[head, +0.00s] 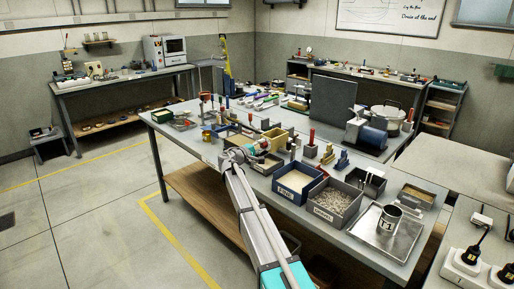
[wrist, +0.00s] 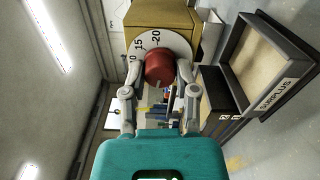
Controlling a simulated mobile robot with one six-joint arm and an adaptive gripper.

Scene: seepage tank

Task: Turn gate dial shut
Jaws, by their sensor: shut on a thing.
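A pale mark shows on the knob's lower edge. In the head view my gripper (head: 238,156) reaches the front edge of the bench, beside the small containers; the knob itself is hard to make out there.
A tray labelled SURPLUS (wrist: 272,62) stands close to the right of the gripper in the wrist view. On the bench, a sand bin (head: 297,181), a gravel bin (head: 336,200) and a metal tray (head: 385,235) stand to the right. The floor at left is clear.

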